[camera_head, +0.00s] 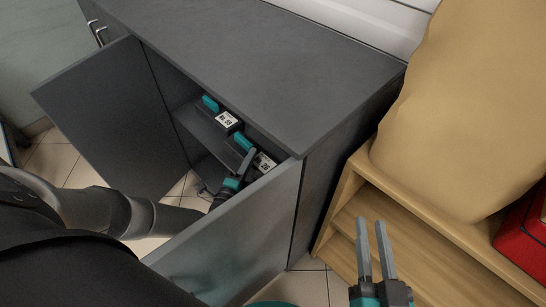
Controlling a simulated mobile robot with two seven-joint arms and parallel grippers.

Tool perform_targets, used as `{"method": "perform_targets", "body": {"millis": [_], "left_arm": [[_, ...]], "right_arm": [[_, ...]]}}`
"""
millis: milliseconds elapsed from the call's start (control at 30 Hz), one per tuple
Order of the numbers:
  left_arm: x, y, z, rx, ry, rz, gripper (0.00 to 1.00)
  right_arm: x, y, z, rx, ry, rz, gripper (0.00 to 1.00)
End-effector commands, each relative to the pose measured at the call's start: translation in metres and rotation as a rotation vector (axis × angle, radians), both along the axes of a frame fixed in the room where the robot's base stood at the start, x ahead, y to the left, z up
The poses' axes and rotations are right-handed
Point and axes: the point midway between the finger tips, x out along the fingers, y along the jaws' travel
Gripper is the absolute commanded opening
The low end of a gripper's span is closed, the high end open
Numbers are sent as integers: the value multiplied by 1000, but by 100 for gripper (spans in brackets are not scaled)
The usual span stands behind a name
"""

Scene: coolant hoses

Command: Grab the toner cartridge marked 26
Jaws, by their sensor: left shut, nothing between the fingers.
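The toner cartridge marked 26 (265,163) is inside the dark grey cabinet, dark with a white label and a teal end. A second cartridge, whose label seems to read 58 (226,119), lies further left in the cabinet, also with a teal end. My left gripper (249,158) reaches in over the open door, right beside the cartridge marked 26 and partly in front of it. It is shut with nothing between its fingers; whether it touches the cartridge I cannot tell. My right gripper (374,222) is open and empty, at the lower right outside the cabinet.
The cabinet (270,60) has two open doors: one at left (115,115), one in front (240,240) that hides part of the interior. A wooden shelf unit (430,250) stands at right, with a large tan sack (460,110) and a red box (525,235) on it.

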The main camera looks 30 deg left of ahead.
Motion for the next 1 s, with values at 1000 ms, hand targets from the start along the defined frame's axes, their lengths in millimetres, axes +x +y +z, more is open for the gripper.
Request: {"method": "perform_targets", "body": {"millis": [1000], "left_arm": [[-11,27,1,-4,-3,4,0]], "right_arm": [[0,0,0,0,0,0,31]]}}
